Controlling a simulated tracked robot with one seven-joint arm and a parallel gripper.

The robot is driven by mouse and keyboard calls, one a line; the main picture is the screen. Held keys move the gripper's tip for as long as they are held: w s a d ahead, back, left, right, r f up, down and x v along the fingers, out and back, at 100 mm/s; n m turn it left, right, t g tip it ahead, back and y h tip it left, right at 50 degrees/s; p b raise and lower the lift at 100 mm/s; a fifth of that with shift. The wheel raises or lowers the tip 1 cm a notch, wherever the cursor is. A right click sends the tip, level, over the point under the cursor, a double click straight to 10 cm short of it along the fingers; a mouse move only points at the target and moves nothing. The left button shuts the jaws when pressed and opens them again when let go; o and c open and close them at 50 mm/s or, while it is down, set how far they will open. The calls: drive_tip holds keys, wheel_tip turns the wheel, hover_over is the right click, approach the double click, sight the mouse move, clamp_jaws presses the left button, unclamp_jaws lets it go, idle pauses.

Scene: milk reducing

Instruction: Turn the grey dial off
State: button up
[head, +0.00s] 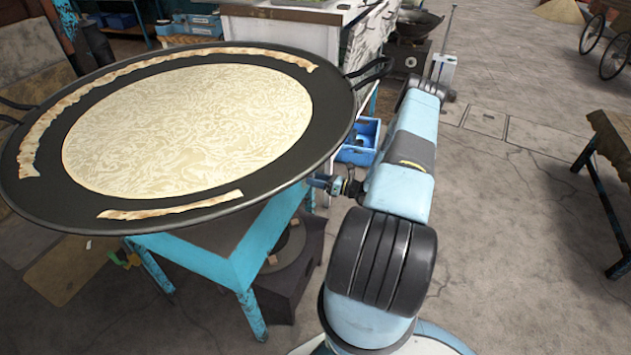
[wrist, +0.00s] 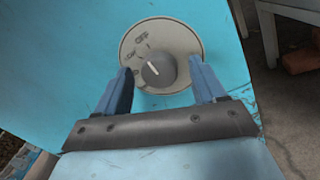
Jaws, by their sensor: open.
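The grey dial (wrist: 158,70) is in the wrist view, a round dark grey knob with a white pointer line. It sits on a beige round plate (wrist: 185,42) marked "OFF" at the top, fixed to a blue panel (wrist: 60,60). The pointer tilts up and left, to the left of the "OFF" mark. My gripper (wrist: 160,84) is open, with one blue finger on each side of the knob. I cannot tell whether the fingers touch it. In the head view the dial and my fingertips are hidden behind my arm and the pan.
A large black pan (head: 335,130) with milk stands on a blue stand (head: 235,262), its rim close to my arm. Blue crates (head: 358,140) lie behind. A wooden table (head: 612,140) stands at the right. The floor (head: 510,240) between is clear.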

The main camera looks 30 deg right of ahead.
drive_tip(key=shift+d, duration=0.1)
drive_tip(key=v, duration=1.3)
drive_tip(key=shift+s+d, duration=0.2)
drive_tip(key=shift+s, duration=0.05)
drive_tip(key=shift+f, duration=0.1)
